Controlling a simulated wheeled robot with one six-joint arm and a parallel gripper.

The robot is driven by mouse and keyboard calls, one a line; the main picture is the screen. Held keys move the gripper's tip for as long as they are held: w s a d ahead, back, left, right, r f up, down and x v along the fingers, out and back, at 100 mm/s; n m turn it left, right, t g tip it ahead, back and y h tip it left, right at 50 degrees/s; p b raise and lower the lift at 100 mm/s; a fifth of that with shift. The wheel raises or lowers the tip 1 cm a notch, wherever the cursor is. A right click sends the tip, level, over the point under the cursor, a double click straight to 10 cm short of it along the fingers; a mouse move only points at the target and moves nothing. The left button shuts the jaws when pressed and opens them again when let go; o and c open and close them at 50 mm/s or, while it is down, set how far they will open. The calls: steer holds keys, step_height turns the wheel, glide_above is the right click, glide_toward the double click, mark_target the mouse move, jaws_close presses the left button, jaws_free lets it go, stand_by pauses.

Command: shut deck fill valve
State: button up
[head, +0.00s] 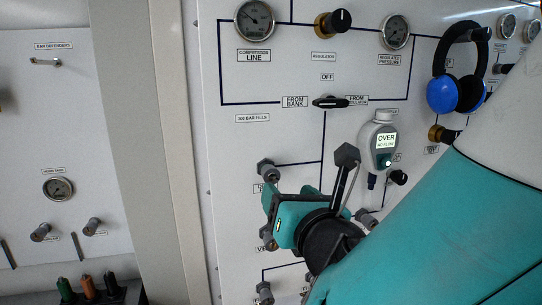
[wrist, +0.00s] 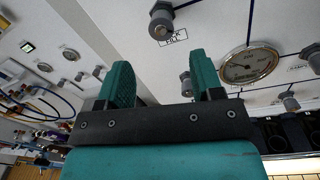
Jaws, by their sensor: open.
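The fill panel (head: 230,130) carries several grey valve knobs. One knob (head: 266,170) sits at the end of a dark line, just above my gripper; the label below it is mostly hidden, so I cannot be sure it is the deck fill valve. In the wrist view a grey knob (wrist: 160,17) stands beyond the fingertips, beside a small label (wrist: 174,38) that may read DECK. My gripper (head: 289,196) is open and empty in front of the panel. In the wrist view its teal fingers (wrist: 160,68) are apart, with another knob (wrist: 185,78) showing beyond the right finger.
A gas analyser (head: 378,145) reading OVER, NO FLOW and blue headphones (head: 456,95) hang on the panel's right. A black selector handle (head: 330,102) and a regulator knob (head: 333,21) sit above. A gauge (wrist: 247,65) is right of the fingers. My arm hides the panel's lower right.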

mark_target(272, 177)
steer(key=p+x, duration=0.4)
steer(key=x, duration=0.4)
steer(key=shift+w+r, duration=0.1)
steer(key=shift+w+a+p, duration=0.15)
steer(key=shift+w+p, duration=0.25)
steer(key=shift+w, duration=0.15)
steer(key=c, duration=0.9)
